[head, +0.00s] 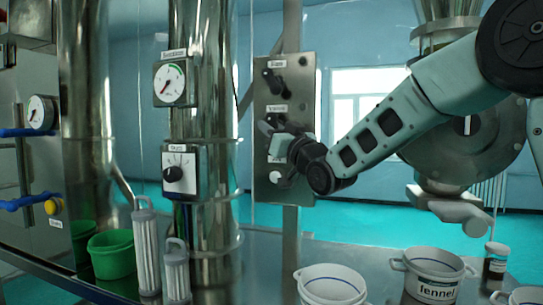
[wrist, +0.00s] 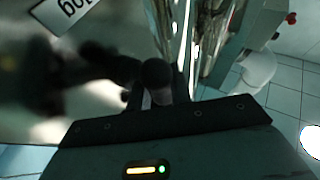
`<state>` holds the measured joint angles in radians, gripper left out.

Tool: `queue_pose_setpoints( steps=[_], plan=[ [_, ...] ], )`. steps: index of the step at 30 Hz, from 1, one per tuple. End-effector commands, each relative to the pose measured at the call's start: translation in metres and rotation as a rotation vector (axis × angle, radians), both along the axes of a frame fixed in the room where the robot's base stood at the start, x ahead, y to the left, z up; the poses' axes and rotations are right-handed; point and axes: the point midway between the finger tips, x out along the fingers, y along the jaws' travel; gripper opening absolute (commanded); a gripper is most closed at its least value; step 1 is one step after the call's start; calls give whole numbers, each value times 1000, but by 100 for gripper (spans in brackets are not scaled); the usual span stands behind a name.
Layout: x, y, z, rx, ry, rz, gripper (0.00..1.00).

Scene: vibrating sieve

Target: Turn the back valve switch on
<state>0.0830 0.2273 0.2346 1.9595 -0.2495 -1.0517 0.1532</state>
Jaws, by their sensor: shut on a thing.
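A grey metal control panel (head: 264,185) stands in the middle of the head view. It carries an upper black switch (head: 271,84) under a small label and a middle black switch (head: 267,126) under another label (head: 277,107). My gripper (head: 277,134) is at the middle switch and is shut on it. The gripper covers part of this switch, so its exact angle is hard to tell. In the wrist view, a dark rounded knob (wrist: 157,76) sits at the fingers, and a white label (wrist: 72,12) shows upside down and cut off.
A gauge (head: 171,83) and a rotary dial (head: 179,173) are on the steel column left of the panel. White tubs (head: 434,268), a green bucket (head: 112,256) and filter cylinders (head: 147,247) stand in front.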

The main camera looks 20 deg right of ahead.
Motion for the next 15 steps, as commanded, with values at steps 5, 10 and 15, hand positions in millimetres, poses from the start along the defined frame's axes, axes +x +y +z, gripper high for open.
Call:
queue_pose_setpoints(
  steps=[5, 10, 15],
  plan=[
    [0, 1, -12, 93, -70, 1, 0],
    [0, 1, -11, 182, -133, 2, 0],
    [0, 1, -10, 266, -195, 2, 0]
  ],
)
